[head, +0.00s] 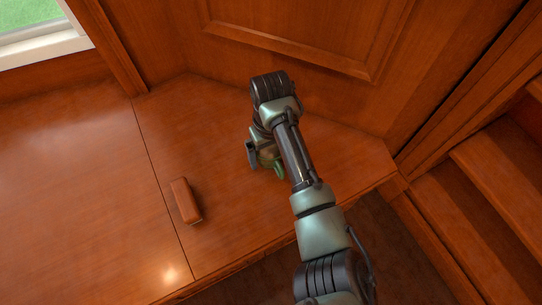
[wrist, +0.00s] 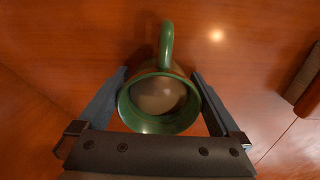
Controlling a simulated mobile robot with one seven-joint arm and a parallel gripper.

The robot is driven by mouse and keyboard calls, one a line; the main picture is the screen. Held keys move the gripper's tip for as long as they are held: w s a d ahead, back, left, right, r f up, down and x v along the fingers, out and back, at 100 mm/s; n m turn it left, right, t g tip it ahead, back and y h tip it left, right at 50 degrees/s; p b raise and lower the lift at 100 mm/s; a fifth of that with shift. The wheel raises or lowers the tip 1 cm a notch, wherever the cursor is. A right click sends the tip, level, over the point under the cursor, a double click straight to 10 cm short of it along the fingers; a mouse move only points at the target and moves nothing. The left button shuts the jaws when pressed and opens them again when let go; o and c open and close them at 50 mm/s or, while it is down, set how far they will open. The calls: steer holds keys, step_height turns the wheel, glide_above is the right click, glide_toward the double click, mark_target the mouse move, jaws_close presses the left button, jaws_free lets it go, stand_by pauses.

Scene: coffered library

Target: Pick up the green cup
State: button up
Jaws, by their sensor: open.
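The green cup (wrist: 160,100) stands on the wooden surface, its open rim toward the wrist camera and its handle toward the top of the wrist view. The inside looks brownish grey. My gripper (wrist: 158,85) is open, with one finger on each side of the cup; I cannot tell whether they touch it. In the head view my gripper (head: 264,160) is low over the surface, and my arm hides most of the cup. Only a bit of green cup (head: 279,168) shows beside it.
A small reddish-brown block (head: 185,201) lies on the wooden bench top (head: 80,190), left of my gripper. Wood panelling (head: 310,35) rises close behind. Wooden steps (head: 500,180) are at the right. The bench top is clear at the left.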

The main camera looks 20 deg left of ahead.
steer(key=shift+f, duration=0.1)
steer(key=c, duration=1.3)
